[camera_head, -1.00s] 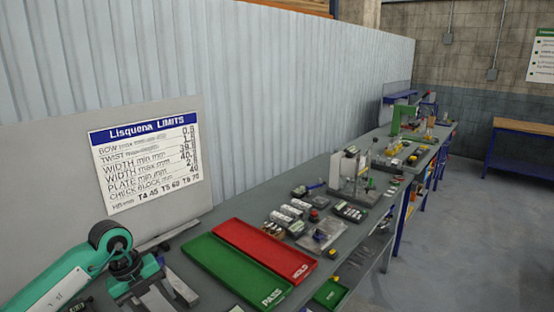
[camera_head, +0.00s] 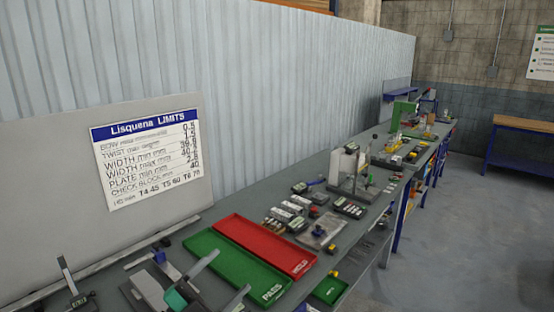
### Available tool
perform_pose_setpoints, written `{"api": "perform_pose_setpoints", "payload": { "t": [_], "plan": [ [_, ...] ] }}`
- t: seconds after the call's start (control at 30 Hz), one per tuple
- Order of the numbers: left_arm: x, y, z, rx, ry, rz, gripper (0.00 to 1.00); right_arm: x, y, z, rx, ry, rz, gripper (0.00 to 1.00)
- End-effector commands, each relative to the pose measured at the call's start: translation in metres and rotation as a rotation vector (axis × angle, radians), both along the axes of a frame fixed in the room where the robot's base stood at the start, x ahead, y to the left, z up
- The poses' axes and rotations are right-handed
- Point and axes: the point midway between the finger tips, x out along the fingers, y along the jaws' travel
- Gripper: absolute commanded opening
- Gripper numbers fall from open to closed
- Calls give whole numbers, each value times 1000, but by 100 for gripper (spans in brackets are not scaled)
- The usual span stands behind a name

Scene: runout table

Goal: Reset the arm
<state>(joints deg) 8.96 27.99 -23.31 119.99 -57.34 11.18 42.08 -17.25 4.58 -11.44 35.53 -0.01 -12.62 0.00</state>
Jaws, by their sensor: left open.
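My left gripper (camera_head: 229,271) is at the bottom edge, left of centre. Its teal body is partly cut off by the frame. Its two grey fingers are spread apart and nothing shows between them. The rest of my left arm is out of view. My right gripper is not in view.
The red HOLD tray (camera_head: 262,240) lies beside the green tray. A grey fixture (camera_head: 148,286) stands left of my gripper. Small parts and gauges crowd the long bench beyond. A limits sign (camera_head: 150,155) hangs on the back panel.

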Motion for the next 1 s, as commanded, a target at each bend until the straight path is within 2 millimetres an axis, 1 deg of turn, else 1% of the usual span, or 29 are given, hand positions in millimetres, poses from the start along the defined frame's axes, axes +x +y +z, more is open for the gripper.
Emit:
{"api": "perform_pose_setpoints", "payload": {
  "t": [0.03, 0.17, 0.2, 0.27, 0.3, 0.37, 0.43, 0.47, 0.5, 0.57, 0.6, 0.67, 0.7, 0.8, 0.9, 1.0],
  "plan": [
    [0, 11, -3, -69, 46, 73, 76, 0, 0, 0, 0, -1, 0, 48],
    [3, 47, -22, -217, 196, 284, 76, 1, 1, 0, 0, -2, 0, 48],
    [3, 59, -32, -252, 252, 349, 76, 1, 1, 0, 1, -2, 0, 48],
    [-1, 75, -50, -295, 345, 444, 76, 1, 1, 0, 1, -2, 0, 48],
    [-4, 86, -63, -317, 412, 505, 76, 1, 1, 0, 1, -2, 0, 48],
    [-13, 100, -86, -341, 520, 592, 76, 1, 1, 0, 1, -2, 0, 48],
    [-27, 115, -115, -357, 656, 686, 76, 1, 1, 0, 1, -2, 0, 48],
    [-35, 120, -128, -360, 717, 722, 76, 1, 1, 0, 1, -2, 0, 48],
    [-46, 126, -146, -359, 803, 769, 76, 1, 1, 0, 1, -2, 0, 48],
    [-67, 133, -171, -348, 933, 829, 76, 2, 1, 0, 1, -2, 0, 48],
    [-82, 137, -189, -334, 1022, 866, 76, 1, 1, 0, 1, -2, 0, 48],
    [-107, 139, -211, -310, 1153, 906, 76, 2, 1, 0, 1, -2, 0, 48],
    [-122, 140, -223, -290, 1232, 926, 76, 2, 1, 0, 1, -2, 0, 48],
    [-160, 138, -248, -238, 1406, 951, 76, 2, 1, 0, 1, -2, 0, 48],
    [-194, 135, -264, -189, 1552, 959, 76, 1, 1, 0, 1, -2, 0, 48],
    [-225, 130, -275, -136, 1678, 952, 76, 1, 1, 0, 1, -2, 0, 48]
  ]
}}
